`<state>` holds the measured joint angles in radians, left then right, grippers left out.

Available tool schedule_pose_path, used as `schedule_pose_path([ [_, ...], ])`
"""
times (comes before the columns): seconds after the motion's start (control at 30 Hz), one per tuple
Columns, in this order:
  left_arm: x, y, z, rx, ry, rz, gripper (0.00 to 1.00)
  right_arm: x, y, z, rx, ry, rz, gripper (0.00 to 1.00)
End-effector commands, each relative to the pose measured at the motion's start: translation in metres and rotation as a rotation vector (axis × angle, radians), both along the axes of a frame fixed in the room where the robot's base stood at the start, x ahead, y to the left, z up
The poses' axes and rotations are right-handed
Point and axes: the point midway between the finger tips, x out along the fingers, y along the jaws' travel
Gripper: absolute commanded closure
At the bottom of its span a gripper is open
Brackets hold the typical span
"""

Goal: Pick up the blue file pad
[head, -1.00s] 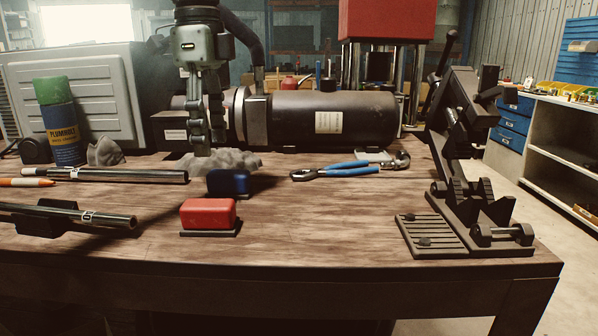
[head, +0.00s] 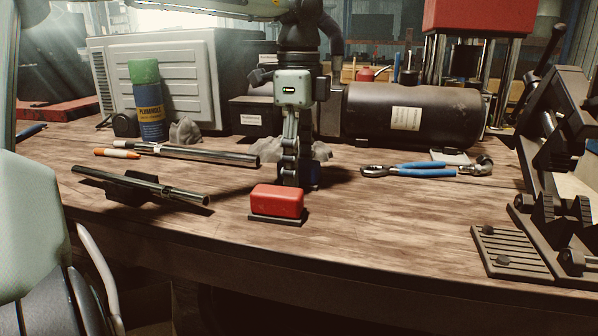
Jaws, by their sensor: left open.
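The blue file pad (head: 313,175) stands on the wooden table, just behind and right of the red block. Only a dark blue strip of it shows; the rest is hidden by my left gripper and the red block. My left gripper (head: 291,173) points straight down at the blue pad, with its jaws open. Its fingers overlap the pad in the head view. Whether they touch it or stand around it I cannot tell. My right gripper is not in view.
The red block (head: 277,200) on its dark base sits close in front of the fingers. A crumpled grey rag (head: 268,150) lies behind. Metal tubes (head: 165,187) lie left, blue-handled pliers (head: 420,170) right, and a black crimping tool (head: 545,215) far right. The front middle table is clear.

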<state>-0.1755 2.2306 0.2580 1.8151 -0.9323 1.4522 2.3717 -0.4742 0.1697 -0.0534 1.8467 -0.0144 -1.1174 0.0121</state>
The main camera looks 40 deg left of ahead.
Motion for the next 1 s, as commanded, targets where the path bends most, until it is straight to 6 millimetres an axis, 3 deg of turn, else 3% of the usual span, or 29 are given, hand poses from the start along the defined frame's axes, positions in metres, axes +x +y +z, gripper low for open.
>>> schedule_pose_path([
  [0.07, 0.000, 0.000, 0.000, 0.000, 0.000, 0.000, 0.47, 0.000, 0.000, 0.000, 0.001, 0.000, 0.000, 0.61],
  [0.5, 0.000, 0.000, 0.000, 0.000, 0.000, 0.000, 1.00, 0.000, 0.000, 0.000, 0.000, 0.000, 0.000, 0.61],
  [0.83, 0.000, 0.000, 0.003, 0.000, -0.001, 0.000, 1.00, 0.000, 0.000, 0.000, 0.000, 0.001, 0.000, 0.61],
  [1.0, 0.001, 0.000, 0.015, 0.002, -0.004, 0.001, 1.00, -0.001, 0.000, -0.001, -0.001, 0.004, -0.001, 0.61],
])
